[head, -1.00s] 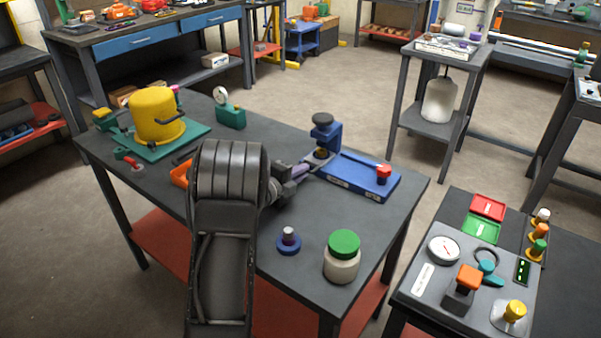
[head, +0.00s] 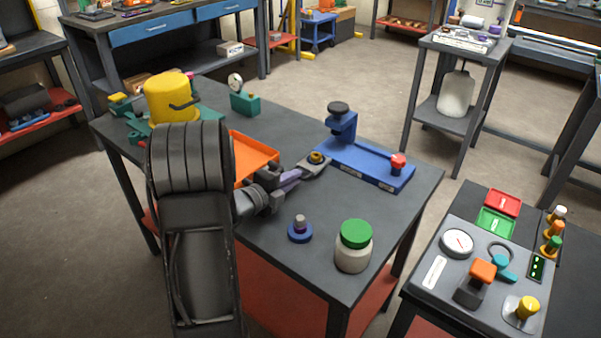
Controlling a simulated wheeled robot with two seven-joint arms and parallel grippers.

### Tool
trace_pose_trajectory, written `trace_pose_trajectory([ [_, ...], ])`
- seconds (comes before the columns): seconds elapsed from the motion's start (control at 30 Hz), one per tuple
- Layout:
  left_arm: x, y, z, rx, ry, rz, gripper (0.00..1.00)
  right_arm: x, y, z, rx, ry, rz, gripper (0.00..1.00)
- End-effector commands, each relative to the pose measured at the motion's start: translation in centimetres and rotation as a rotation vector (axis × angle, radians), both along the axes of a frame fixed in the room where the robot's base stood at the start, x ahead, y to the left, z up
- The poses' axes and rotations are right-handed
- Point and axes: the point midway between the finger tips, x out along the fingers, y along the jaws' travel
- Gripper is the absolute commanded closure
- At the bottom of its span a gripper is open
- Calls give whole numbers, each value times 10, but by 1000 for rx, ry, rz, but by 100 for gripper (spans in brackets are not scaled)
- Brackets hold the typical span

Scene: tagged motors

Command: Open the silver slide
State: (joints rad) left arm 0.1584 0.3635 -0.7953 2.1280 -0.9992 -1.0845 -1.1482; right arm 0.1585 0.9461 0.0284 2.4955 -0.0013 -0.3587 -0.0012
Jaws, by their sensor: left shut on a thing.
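A flat silver-grey slide (head: 318,166) with a brass-coloured round piece on it and a purple handle (head: 290,178) lies at the left end of the blue fixture (head: 372,167). It is out to the left of the fixture's upright clamp with the dark knob (head: 340,115). My left gripper (head: 277,186) is shut on the purple handle, low over the table. My dark left arm hides part of the table to the left. My right gripper is out of view.
An orange tray (head: 255,150) lies just behind my left gripper. A blue ring with a grey peg (head: 300,230) and a green-lidded jar (head: 354,245) stand in front. A yellow pot (head: 170,98) stands at the back left. A control panel (head: 460,290) is at the right.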

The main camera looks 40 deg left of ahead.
Motion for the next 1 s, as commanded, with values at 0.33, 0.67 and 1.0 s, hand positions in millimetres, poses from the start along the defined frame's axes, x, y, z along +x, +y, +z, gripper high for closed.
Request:
trace_pose_trajectory([
  [0.33, 1, 1, 0, 0, -1, 2, 80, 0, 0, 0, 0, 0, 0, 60],
  [0.67, 1, 0, 0, 0, -1, 0, 69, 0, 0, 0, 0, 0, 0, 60],
  [1.0, -26, 1, 7, -1, -4, 4, 69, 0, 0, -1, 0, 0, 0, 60],
])
